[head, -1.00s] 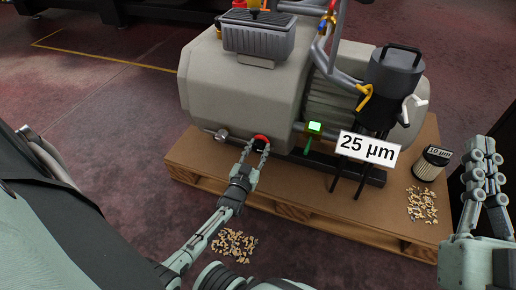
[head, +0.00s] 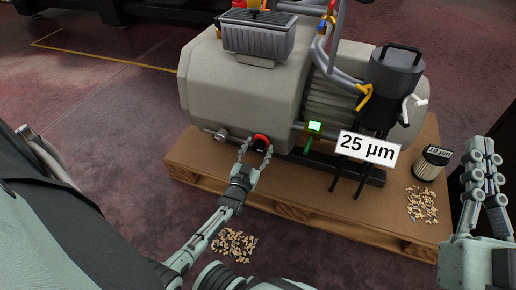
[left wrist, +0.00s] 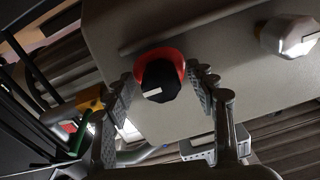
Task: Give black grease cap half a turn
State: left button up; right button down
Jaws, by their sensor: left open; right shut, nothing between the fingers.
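The black grease cap (left wrist: 160,84) sits in a red ring (left wrist: 158,55) on the pump's grey housing and bears a white mark. In the head view the cap (head: 260,144) is on the lower front of the pump (head: 240,85). My left gripper (head: 254,151) is open, just in front of the cap. In the left wrist view its fingers (left wrist: 162,95) stand on either side of the cap, with no clear contact. My right gripper (head: 483,148) is shut and empty, at the right edge, away from the pump.
A metal fitting (head: 221,135) sticks out left of the cap. A green-lit device (head: 314,127) and a "25 µm" sign (head: 367,148) stand to its right. A "10 µm" filter (head: 430,165) and scattered bits (head: 421,205) lie on the wooden pallet (head: 300,190); more bits (head: 234,246) lie on the floor.

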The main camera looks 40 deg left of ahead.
pick_arm(q)
jog(key=v, duration=1.2)
dwell(0.4)
